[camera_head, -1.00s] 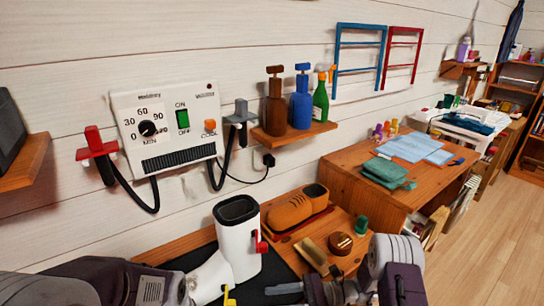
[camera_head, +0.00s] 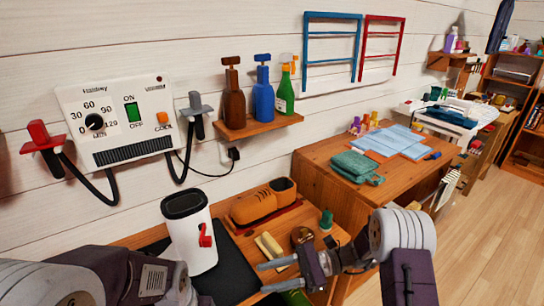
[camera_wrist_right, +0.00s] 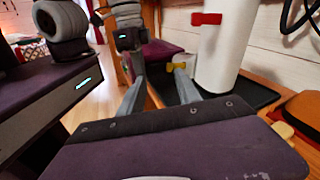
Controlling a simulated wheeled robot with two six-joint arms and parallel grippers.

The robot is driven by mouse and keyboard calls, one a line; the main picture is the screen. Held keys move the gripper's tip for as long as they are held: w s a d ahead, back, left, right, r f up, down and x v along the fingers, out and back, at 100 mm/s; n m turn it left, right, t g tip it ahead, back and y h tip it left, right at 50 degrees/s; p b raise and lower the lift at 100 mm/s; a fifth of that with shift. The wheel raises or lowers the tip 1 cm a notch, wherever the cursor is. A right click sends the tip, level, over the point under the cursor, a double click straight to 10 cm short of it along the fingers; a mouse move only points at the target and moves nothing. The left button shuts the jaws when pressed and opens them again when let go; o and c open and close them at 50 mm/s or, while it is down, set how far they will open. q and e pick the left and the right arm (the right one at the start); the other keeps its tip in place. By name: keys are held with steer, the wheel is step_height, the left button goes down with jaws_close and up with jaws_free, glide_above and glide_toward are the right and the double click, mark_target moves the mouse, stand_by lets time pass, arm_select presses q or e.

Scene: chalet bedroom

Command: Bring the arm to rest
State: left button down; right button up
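My right gripper (camera_head: 264,277) comes in from the lower right in the head view. Its two grey fingers point left, apart and with nothing between them, over the front of the wooden board. They also show apart in the right wrist view (camera_wrist_right: 158,82). My left arm (camera_head: 90,280) lies along the bottom left of the head view; its fingers cannot be made out. A white canister (camera_head: 190,235) with a dark open top and red handle (camera_head: 206,236) stands upright between the arms. It also shows in the wrist view (camera_wrist_right: 226,45), apart from the right fingers.
A brown shoe (camera_head: 253,206), a brush (camera_head: 270,250) and a round tin (camera_head: 302,236) rest on the board behind the right gripper. A wall dryer panel (camera_head: 120,125) and bottle shelf (camera_head: 252,128) are behind. A wooden desk (camera_head: 322,160) stands right; the floor beyond is clear.

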steer(key=s+d+r+n+g+h, duration=0.1)
steer(key=s+d+n+g+h, duration=0.1)
steer(key=s+n+h, duration=0.55)
steer(key=s+d+f+n+t+h, duration=0.2)
steer(key=s+d+f+t+h, duration=0.15)
steer(key=d, duration=0.45)
steer(key=s+d+f+n+t+h, duration=0.25)
steer(key=d+f+h, duration=0.2)
steer(key=d, duration=0.25)
arm_select(q)
step_height(320, 180, up, 19)
steer(key=p, duration=1.9)
steer(key=shift+d, duration=0.2)
arm_select(e)
steer(key=w+r, duration=0.2)
steer(key=r, duration=0.7)
steer(key=w+d+r+n, duration=0.1)
steer(key=w+r, duration=0.1)
steer(key=r, duration=0.8)
steer(key=shift+d+r+t+h, duration=0.15)
steer(key=shift+d+t+h, duration=0.15)
steer(key=shift+t+h, duration=0.15)
